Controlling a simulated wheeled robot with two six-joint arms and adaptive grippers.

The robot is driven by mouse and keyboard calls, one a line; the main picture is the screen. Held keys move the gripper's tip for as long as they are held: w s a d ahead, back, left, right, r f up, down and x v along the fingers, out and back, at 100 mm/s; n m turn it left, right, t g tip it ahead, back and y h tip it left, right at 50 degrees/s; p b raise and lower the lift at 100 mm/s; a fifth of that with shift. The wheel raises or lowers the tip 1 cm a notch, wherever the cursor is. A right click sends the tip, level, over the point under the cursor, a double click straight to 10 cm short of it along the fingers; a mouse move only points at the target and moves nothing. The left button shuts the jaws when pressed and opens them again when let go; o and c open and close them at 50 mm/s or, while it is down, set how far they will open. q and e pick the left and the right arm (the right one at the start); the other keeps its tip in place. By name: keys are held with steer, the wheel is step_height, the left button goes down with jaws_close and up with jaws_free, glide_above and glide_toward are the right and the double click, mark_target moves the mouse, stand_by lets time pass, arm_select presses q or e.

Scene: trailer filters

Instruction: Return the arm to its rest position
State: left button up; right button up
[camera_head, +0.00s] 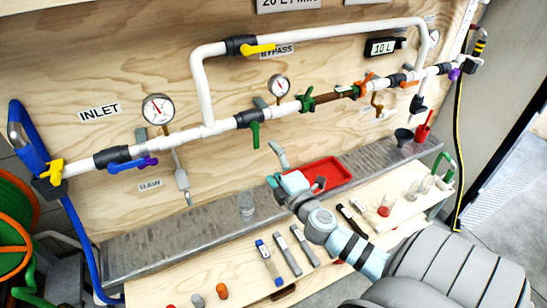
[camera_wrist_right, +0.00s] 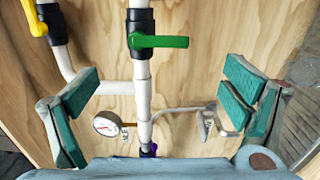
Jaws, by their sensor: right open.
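My right arm comes in from the lower right in the head view. Its gripper (camera_head: 297,168) hangs over the grey shelf, in front of the plywood panel and near the red tray (camera_head: 327,172). In the wrist view the right gripper (camera_wrist_right: 160,105) has its green-padded fingers wide apart, with nothing held between them. The white pipe and a round gauge (camera_wrist_right: 106,124) show beyond the gap. My left gripper is not in view.
The white pipework (camera_head: 200,95) with coloured valve handles runs along the plywood panel. The grey shelf (camera_head: 165,245) bears a clear jar (camera_head: 246,205) and a dark cup (camera_head: 403,137). Several tools and small parts lie on the lower wooden board (camera_head: 232,262). Green hose (camera_head: 15,235) is at left.

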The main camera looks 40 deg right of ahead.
steer(key=shift+w+f, duration=0.1)
stand_by(0.4)
steer(key=s+d+f+m+g, duration=0.1)
steer(key=s+f+m+g, duration=0.25)
steer(key=f, duration=0.65)
steer(key=s+d+f+m+g, duration=0.15)
steer(key=s+f, duration=0.25)
steer(key=f, duration=0.5)
steer(key=s+d+f+m+g, duration=0.1)
steer(key=s+f+m+g, duration=0.25)
steer(key=f, duration=0.65)
steer(key=s+a+f+m+g+y, duration=0.1)
steer(key=s+a+f, duration=0.4)
steer(key=s, duration=0.5)
steer(key=s+a+f+m+g+y, duration=0.1)
steer(key=s+a+f+m+g, duration=0.2)
steer(key=s+f, duration=0.4)
steer(key=s+a+f+m+g+y, duration=0.1)
steer(key=s+a+f+m+g, duration=0.1)
steer(key=s+a+f, duration=0.5)
steer(key=s+g, duration=0.1)
steer(key=s, duration=0.5)
steer(key=shift+a+g+y, duration=0.2)
steer(key=shift+g+y, duration=0.15)
steer(key=shift+y, duration=0.05)
